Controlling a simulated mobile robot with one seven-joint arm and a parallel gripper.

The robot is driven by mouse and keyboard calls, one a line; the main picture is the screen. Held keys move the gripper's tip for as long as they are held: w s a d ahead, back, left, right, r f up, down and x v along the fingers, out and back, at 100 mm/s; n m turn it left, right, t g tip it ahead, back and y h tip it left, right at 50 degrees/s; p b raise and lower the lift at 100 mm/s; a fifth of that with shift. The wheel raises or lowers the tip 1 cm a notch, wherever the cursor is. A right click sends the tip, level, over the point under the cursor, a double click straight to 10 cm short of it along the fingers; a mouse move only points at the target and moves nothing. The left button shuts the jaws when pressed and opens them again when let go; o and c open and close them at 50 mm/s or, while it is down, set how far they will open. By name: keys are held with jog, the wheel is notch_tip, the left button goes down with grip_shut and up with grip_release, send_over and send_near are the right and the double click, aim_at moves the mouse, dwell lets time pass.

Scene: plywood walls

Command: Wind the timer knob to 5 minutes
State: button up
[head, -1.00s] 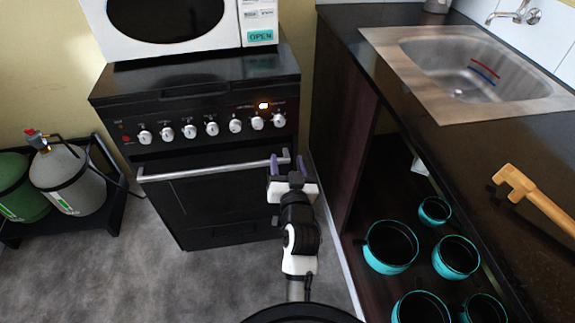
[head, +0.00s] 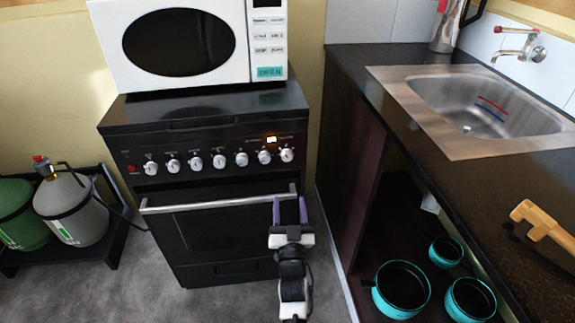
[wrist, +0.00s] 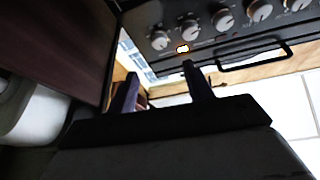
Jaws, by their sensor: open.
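The black stove (head: 225,190) carries a row of several silver knobs on its front panel. I cannot read the labels to tell which is the timer knob. My gripper (head: 290,210) is open and empty, its purple fingers upright below the far-right knob, near the right end of the oven handle. In the wrist view my gripper (wrist: 160,77) touches no knob; the far-right knob (wrist: 159,40) and the lit display (wrist: 183,48) show beyond the fingers.
The oven handle (head: 220,203) sticks out below the knobs. A white microwave (head: 190,45) stands on the stove. To the right are a counter (head: 440,180) with a sink (head: 490,105) and teal-rimmed pots (head: 402,290) beneath. Gas bottles (head: 72,208) stand left.

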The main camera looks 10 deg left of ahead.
aim_at(287, 159)
jog(key=p+x, duration=0.3)
jog(key=x, duration=1)
jog(key=shift+r, duration=0.1)
jog(key=shift+c, duration=0.4)
jog(key=c, duration=0.9)
jog(key=o, duration=1)
jog(key=shift+d, duration=0.1)
jog(key=b+v, duration=0.3)
jog(key=v, duration=1)
jog(key=shift+s+f, duration=0.25)
jog(key=shift+s, duration=0.1)
